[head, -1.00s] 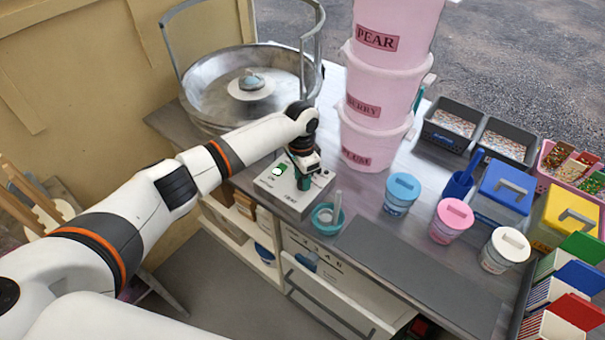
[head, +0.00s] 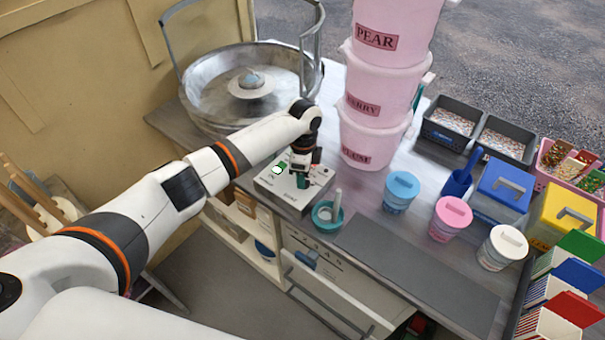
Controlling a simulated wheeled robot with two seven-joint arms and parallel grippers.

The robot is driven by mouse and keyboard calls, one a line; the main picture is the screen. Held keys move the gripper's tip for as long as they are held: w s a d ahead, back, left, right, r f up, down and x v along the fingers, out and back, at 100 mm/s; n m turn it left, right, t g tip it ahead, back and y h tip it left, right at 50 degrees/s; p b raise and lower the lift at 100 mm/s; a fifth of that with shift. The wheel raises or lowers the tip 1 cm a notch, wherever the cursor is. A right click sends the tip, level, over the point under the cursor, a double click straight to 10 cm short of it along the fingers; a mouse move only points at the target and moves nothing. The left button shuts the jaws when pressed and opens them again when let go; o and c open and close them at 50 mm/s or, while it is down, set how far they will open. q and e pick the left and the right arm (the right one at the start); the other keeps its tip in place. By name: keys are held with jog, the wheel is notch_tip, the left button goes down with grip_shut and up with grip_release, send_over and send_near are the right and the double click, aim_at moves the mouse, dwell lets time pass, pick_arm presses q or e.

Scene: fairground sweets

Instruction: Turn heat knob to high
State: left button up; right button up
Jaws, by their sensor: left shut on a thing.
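The control box (head: 291,203) is a pale box with a green-lit switch (head: 278,169) on its top left, standing on the counter in front of the metal candy-floss bowl (head: 195,92). My left gripper (head: 302,180) points down onto the middle of the box's top. It is shut on the heat knob, which is mostly hidden by the fingers. The knob's pointer and its setting cannot be made out. My right gripper is not in view.
Pink tubs (head: 372,133) stand stacked right of the box. A teal bowl (head: 327,214) sits close to the box's front right corner. Lidded cups (head: 401,191) stand farther right. A dark grey mat (head: 420,268) lies bare at the counter's front. An open drawer (head: 335,290) juts out below.

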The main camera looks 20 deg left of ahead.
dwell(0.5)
pick_arm(q)
jog(key=o, duration=1)
jog(key=r, duration=0.4)
jog(key=r+b, duration=0.1)
jog(key=r, duration=0.3)
jog(key=r+b, duration=0.1)
jog(key=r, duration=0.3)
jog(key=shift+w, duration=0.3)
